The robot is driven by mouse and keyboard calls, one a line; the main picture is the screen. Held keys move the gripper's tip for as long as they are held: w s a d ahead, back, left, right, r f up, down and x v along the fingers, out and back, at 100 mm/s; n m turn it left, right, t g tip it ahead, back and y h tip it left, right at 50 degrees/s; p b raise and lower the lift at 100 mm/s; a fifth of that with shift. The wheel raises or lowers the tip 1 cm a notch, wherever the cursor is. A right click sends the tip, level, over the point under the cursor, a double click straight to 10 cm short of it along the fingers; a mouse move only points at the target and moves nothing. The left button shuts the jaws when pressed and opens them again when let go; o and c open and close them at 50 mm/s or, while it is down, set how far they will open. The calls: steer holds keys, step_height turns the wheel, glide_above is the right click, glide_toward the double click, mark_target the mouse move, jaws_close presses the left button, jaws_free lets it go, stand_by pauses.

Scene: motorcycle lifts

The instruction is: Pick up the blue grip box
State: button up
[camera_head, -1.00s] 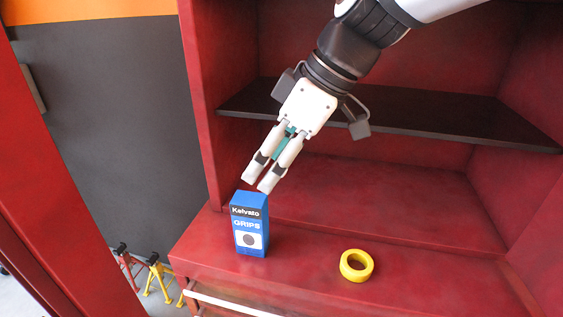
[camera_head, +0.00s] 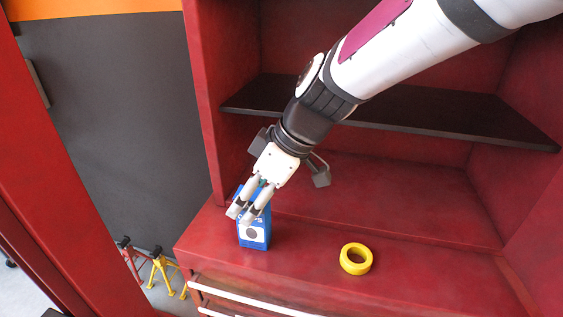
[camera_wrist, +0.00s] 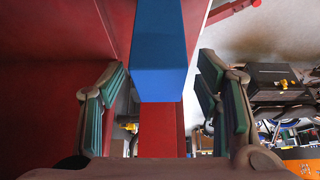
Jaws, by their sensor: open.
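The blue grip box (camera_head: 254,236) stands upright on the lower surface of the red cabinet, near its left front corner. My gripper (camera_head: 239,217) is in front of its upper part in the head view and hides much of its label. In the wrist view the blue box (camera_wrist: 159,50) comes down from the top between the two open fingers of my gripper (camera_wrist: 165,105). A gap shows between the box and each finger there. The jaws are open and hold nothing.
A yellow ring (camera_head: 356,258) lies on the same red surface (camera_head: 310,250) to the right of the box. A dark shelf (camera_head: 430,115) crosses the cabinet above. Red and yellow stands (camera_head: 158,270) are on the floor at left.

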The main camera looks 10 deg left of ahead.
jaws_close()
steer(key=shift+r, duration=0.15)
